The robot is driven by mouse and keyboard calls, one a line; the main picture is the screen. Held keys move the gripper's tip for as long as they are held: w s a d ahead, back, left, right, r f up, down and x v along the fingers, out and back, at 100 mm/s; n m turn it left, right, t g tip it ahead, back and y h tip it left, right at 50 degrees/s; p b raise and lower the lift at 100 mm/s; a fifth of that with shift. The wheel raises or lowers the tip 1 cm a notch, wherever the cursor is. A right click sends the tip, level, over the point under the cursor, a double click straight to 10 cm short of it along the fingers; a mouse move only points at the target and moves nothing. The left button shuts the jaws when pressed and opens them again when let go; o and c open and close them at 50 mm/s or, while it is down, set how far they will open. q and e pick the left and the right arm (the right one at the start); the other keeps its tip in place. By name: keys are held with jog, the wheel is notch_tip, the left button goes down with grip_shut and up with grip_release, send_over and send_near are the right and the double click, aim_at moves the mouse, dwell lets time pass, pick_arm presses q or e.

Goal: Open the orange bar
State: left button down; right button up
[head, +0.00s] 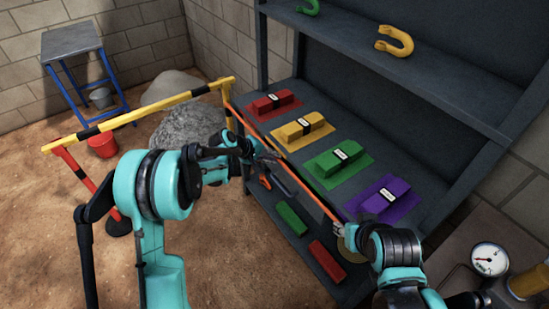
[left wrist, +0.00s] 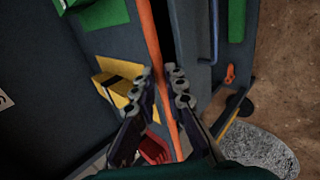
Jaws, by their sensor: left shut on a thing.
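The orange bar (head: 312,191) is long and thin and slants across the front of the dark shelf, from the yellow-black barrier end down toward my right gripper. My left gripper (head: 262,154) is at the upper middle part of the bar. In the left wrist view the bar (left wrist: 150,38) passes between the two fingers of the left gripper (left wrist: 162,76), which are shut on it. My right gripper (head: 340,232) is near the bar's lower right end; its fingers are small and partly hidden, so I cannot tell whether they touch it.
The shelf holds red (head: 274,104), yellow (head: 303,127), green (head: 338,158) and purple (head: 385,196) blocks on coloured mats. Green (head: 292,218) and red (head: 327,262) pieces lie lower down. A yellow-black barrier (head: 140,113) and a grey rock (head: 190,135) stand left. A gauge (head: 489,259) is at lower right.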

dwell(0.5)
pick_arm(q)
jog(key=c, duration=1.6)
grip_release()
jog(key=shift+f, duration=0.1)
jog(key=shift+a, duration=0.1)
jog(key=v, duration=1.2)
jog(key=shift+f, duration=0.1)
jog(key=s+a+r+m+y, duration=0.1)
jog(key=s+r+y, duration=0.15)
jog(key=s, duration=0.45)
jog(key=s+a+r+m+y, duration=0.1)
jog(key=s+r+m, duration=0.15)
jog(key=s, duration=0.35)
jog(key=s+a+m+y, duration=0.1)
jog(key=s+a, duration=0.1)
jog(key=s, duration=0.3)
jog(key=s+a+f+m+t+y, duration=0.1)
jog(key=s+a, duration=0.1)
jog(key=s, duration=0.3)
jog(key=s+a+m+y, duration=0.1)
jog(key=s+a+y, duration=0.1)
jog(key=s, duration=0.4)
jog(key=shift+a+f+m+t, duration=0.15)
jog(key=shift+f+m+t, duration=0.1)
jog(key=shift+m+t, duration=0.15)
